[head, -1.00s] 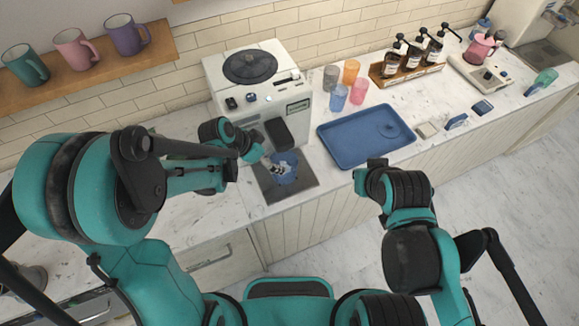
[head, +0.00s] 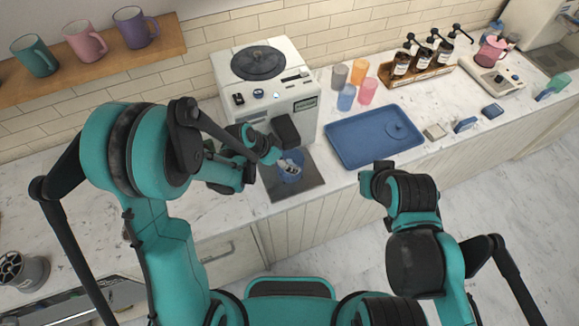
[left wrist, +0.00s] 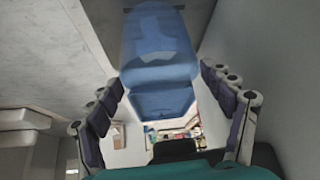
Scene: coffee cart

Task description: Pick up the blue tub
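The blue tub (head: 291,176) stands on the dark mat (head: 312,187) in front of the white coffee machine. My left gripper (head: 287,163) is at the tub, and its fingers partly hide it in the head view. In the left wrist view the tub (left wrist: 160,65) fills the middle between the spread fingers of my left gripper (left wrist: 164,85). The fingertips are close to both sides of the tub; I see no clear grip. My right gripper (head: 373,176) hangs in front of the counter, away from the tub; its fingers are not clear.
The white machine (head: 262,92) stands close behind the tub, with its black spout (head: 286,131) just above. A blue tray (head: 365,140) lies to the right, with several coloured cups (head: 346,97) behind it. Bare counter lies left of the mat.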

